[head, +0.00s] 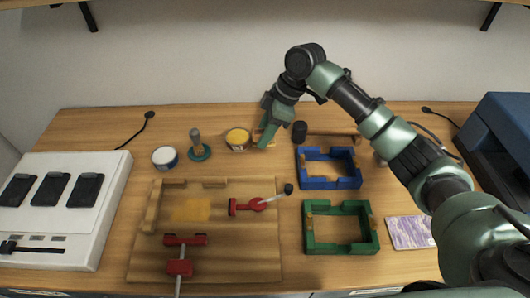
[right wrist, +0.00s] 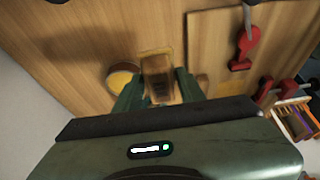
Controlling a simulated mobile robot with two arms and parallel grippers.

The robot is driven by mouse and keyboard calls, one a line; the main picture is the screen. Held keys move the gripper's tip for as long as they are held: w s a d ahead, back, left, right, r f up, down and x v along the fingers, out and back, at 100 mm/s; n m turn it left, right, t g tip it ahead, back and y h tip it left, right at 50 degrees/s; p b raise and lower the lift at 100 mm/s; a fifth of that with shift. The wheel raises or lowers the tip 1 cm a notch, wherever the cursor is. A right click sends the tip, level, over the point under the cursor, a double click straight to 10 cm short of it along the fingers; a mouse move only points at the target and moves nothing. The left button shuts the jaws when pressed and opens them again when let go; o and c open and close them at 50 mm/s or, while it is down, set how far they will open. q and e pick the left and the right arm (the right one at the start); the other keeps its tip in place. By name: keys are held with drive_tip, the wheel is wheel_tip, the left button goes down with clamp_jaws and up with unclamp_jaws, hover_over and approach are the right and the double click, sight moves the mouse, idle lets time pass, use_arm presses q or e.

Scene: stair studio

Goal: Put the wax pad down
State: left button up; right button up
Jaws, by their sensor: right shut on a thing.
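My right gripper (head: 266,134) points down over the back of the table, just right of a yellow-topped round tin (head: 237,138). It is shut on a brown block with a pale edge, which I take to be the wax pad (right wrist: 157,66). In the right wrist view the pad sits between the two green fingers of the gripper (right wrist: 158,88), with the tin (right wrist: 121,78) beside the left finger. In the head view the fingers mostly hide the pad. I cannot tell whether it touches the table. My left gripper is not in view.
A wooden board (head: 225,262) with red clamps (head: 180,267) lies in front. A blue frame (head: 328,182), a green frame (head: 340,247) and a purple patterned block (head: 411,232) are at right. A green-based stamp (head: 197,145) stands left.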

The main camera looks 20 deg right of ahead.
hover_over(260, 162)
drive_tip(key=d, duration=0.1)
drive_tip(key=f, duration=0.5)
drive_tip(key=shift+s+d, duration=0.1)
drive_tip(key=shift+s, duration=0.15)
wheel_tip(260, 162, down, 4)
drive_tip(key=shift+r+p, duration=0.1)
drive_tip(key=shift+p, duration=0.5)
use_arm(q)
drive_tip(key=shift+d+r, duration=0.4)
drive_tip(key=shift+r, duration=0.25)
use_arm(e)
drive_tip(key=shift+f, duration=0.3)
drive_tip(key=o, duration=1.2)
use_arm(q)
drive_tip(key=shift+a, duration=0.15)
use_arm(e)
drive_tip(key=shift+r, duration=0.2)
use_arm(q)
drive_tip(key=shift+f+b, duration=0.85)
drive_tip(key=shift+b, duration=0.05)
use_arm(e)
drive_tip(key=v, duration=1.2)
